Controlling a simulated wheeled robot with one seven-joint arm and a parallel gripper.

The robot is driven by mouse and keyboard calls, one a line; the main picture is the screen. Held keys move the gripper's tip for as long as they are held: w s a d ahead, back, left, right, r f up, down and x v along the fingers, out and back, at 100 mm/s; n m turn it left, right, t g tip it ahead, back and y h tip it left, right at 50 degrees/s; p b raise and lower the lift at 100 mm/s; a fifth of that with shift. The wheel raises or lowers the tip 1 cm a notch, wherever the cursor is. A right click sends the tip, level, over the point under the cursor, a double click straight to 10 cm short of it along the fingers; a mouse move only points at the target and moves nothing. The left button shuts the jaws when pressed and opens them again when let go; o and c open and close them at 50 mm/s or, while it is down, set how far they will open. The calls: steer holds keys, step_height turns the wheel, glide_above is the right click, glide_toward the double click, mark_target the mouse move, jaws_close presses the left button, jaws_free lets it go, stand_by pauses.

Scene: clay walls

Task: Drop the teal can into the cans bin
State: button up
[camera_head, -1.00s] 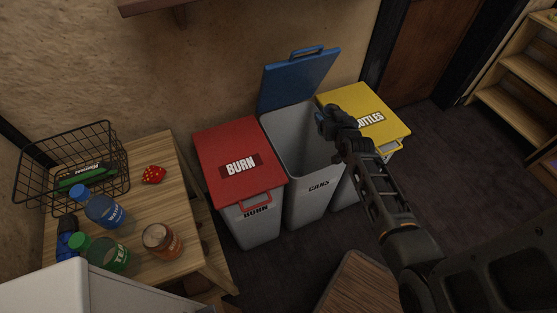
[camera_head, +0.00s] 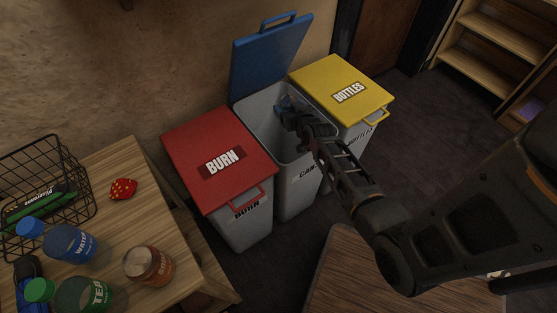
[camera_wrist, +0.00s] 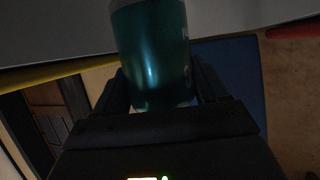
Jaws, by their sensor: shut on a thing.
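The teal can (camera_wrist: 152,55) is between the fingers of my gripper in the wrist view. My gripper (camera_wrist: 160,92) is shut on it. In the head view my gripper (camera_head: 284,106) is at the mouth of the cans bin (camera_head: 296,178), and the can is hidden there. The cans bin is the grey middle bin, with its blue lid (camera_head: 268,58) standing open at the back. The lid also shows in the wrist view (camera_wrist: 236,75).
The burn bin (camera_head: 218,160) with a shut red lid stands at the left, and the bottles bin (camera_head: 340,88) with a shut yellow lid at the right. A wooden table (camera_head: 100,180) at left holds bottles, a jar (camera_head: 148,266) and a wire basket (camera_head: 40,190). A wooden surface (camera_head: 350,270) is in front.

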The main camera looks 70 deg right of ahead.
mark_target(289, 99)
steer(key=shift+f, duration=0.4)
steer(key=o, duration=1)
steer(key=shift+o, duration=0.2)
steer(key=shift+r, duration=0.1)
steer(key=shift+r, duration=0.35)
step_height(289, 99, up, 4)
steer(key=shift+s+f+p, duration=0.15)
steer(key=shift+f+p, duration=0.05)
steer(key=shift+p, duration=0.45)
steer(key=s+d+r+b, duration=0.2)
steer(key=s+d+r, duration=0.3)
steer(key=s, duration=0.5)
steer(key=shift+d+r, duration=0.2)
steer(key=shift+r, duration=0.6)
